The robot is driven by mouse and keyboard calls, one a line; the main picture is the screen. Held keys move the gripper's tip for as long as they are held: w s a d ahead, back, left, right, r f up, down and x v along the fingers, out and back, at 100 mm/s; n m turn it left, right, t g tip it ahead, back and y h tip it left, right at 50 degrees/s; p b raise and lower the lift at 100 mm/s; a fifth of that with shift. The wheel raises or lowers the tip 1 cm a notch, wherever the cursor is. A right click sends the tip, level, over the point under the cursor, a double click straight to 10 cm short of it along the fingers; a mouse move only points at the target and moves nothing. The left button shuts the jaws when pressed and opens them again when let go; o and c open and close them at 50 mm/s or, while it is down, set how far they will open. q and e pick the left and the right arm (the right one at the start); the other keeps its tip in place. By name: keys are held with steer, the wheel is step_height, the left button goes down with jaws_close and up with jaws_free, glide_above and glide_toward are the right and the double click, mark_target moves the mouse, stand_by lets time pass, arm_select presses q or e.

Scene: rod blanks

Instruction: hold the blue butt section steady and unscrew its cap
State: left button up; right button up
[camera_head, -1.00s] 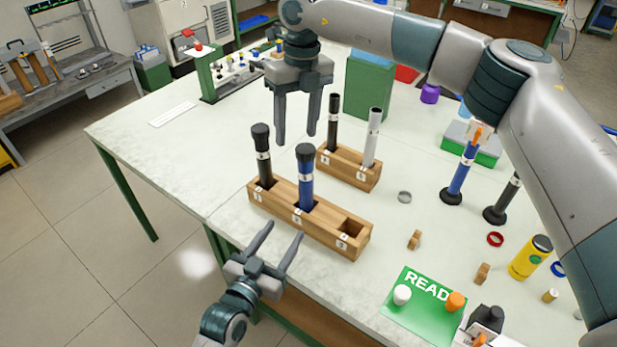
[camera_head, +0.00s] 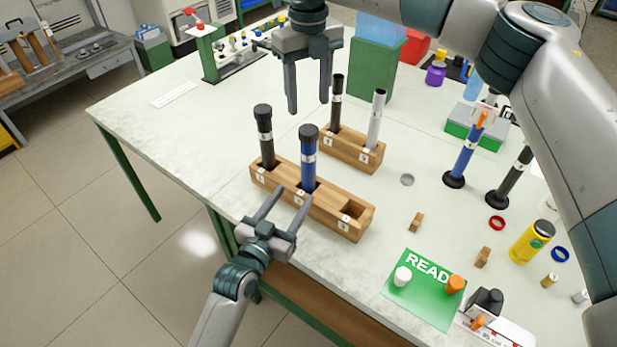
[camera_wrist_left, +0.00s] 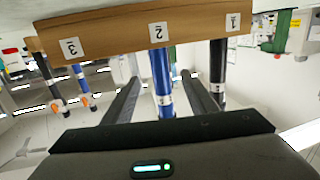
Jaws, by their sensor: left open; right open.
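The blue butt section (camera_head: 308,172) stands upright in the middle slot of the front wooden rack (camera_head: 330,214), with a black cap (camera_head: 309,132) on top. My left gripper (camera_head: 288,196) is open in front of the rack, its fingers pointing toward the blue section. In the left wrist view the blue section (camera_wrist_left: 162,75) shows between the two open fingers (camera_wrist_left: 160,92), with no visible grip on it. My right gripper (camera_head: 308,108) is open and empty, fingers pointing down, behind and above the blue section's cap.
A black section (camera_head: 265,140) stands in the rack's left slot; the right slot is empty. A second rack (camera_head: 350,152) behind holds a black and a silver rod. Another blue rod (camera_head: 463,160) stands at right. A green card (camera_head: 425,290) lies at the front right.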

mark_target(315, 166)
arm_select(q)
steer(key=x, duration=1.4)
steer(key=shift+w, duration=0.1)
jaws_close()
